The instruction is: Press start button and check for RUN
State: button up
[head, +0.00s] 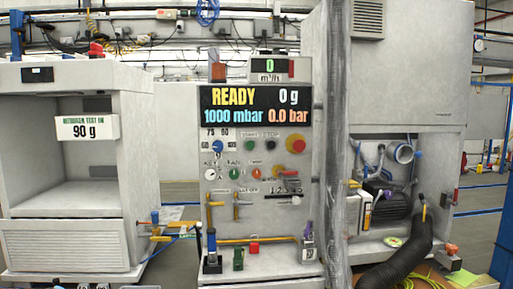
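The control panel stands upright in the middle of the head view. Its dark display (256,105) reads READY, 0 g, 1000 mbar and 0.0 bar. Below it, a small green button (250,145) sits under a label that seems to read START. A black button (271,145) is just right of it, under a label that seems to read STOP. My gripper is not in view, and nothing visible covers the green button.
A blue knob (218,146) is left of the buttons. A lower row holds a white dial (210,174), a green knob (234,173) and more knobs. Valves and a yellow pipe (262,240) lie below. A white cabinet (137,150) labelled 90 g stands left; a black hose (405,255) is right.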

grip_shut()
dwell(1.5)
